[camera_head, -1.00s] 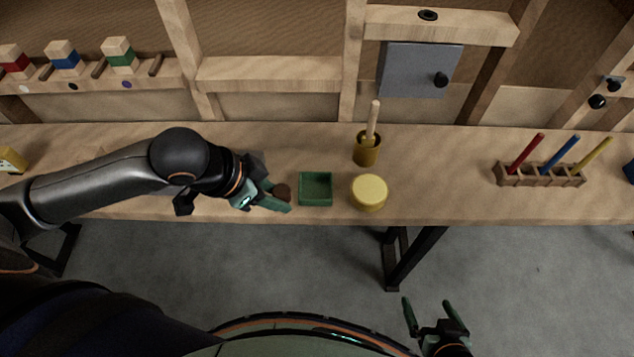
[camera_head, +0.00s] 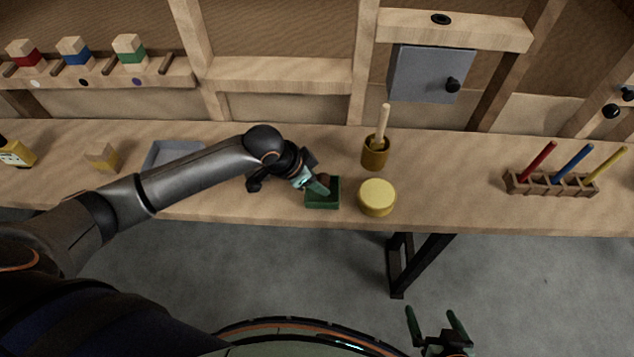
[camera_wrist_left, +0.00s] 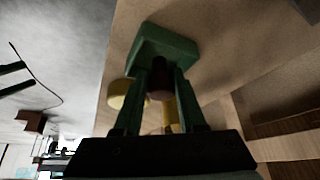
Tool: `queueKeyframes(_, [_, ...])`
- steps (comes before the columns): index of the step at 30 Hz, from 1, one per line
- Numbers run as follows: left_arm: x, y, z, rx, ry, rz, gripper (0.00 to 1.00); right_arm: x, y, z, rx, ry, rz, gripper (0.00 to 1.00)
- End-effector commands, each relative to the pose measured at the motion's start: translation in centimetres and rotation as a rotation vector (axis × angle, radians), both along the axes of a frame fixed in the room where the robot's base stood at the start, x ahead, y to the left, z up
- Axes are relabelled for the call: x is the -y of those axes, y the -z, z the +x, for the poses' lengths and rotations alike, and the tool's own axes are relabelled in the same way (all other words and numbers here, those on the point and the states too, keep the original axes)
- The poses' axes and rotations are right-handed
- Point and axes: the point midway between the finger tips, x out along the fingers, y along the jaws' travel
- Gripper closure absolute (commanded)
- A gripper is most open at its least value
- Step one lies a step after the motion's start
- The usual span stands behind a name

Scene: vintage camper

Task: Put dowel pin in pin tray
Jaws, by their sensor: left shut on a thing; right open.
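My left gripper (camera_head: 318,186) is shut on a short, dark brown dowel pin (camera_head: 324,178). In the left wrist view the pin (camera_wrist_left: 160,82) sits between the two green fingers. The gripper and pin are over the small green square tray (camera_head: 322,207), at its upper left part in the head view. The tray also shows in the left wrist view (camera_wrist_left: 165,42), just beyond the fingertips. I cannot tell whether the pin touches the tray. My right gripper (camera_head: 438,328) is open and empty, low in front of the bench.
A round yellow lidded pot (camera_head: 377,198) stands just right of the green tray. A grey tray (camera_head: 158,150) and a wooden block (camera_head: 102,158) lie to the left. A rack (camera_head: 548,186) with coloured rods is at right.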

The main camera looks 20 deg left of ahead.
Motion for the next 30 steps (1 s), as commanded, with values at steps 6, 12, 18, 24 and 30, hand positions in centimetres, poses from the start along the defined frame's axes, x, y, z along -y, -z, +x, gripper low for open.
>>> queueKeyframes(6, [0.0, 0.8, 0.1, 0.004, 0.001, 0.000, 1.00, 0.0, 0.0, 0.0, 0.000, 0.000, 0.000, 0.00])
queueKeyframes(12, [0.0, 1.0, 0.0, 0.002, 0.000, 0.000, 1.00, 0.0, 0.0, 0.0, 0.000, 0.000, 0.000, 0.00])
queueKeyframes(18, [0.0, 1.1, 0.0, 0.002, 0.000, 0.000, 0.48, 0.0, 0.0, 0.0, 0.000, 0.000, 0.000, 0.00])
queueKeyframes(24, [0.0, 1.1, 0.0, 0.003, 0.000, 0.000, 0.48, 0.0, 0.0, 0.0, 0.000, 0.000, 0.000, 0.00])
queueKeyframes(30, [-0.4, -0.3, -0.3, 0.003, -0.001, -0.001, 0.48, 0.0, -0.2, 0.0, 0.000, 0.000, 0.000, 0.00])
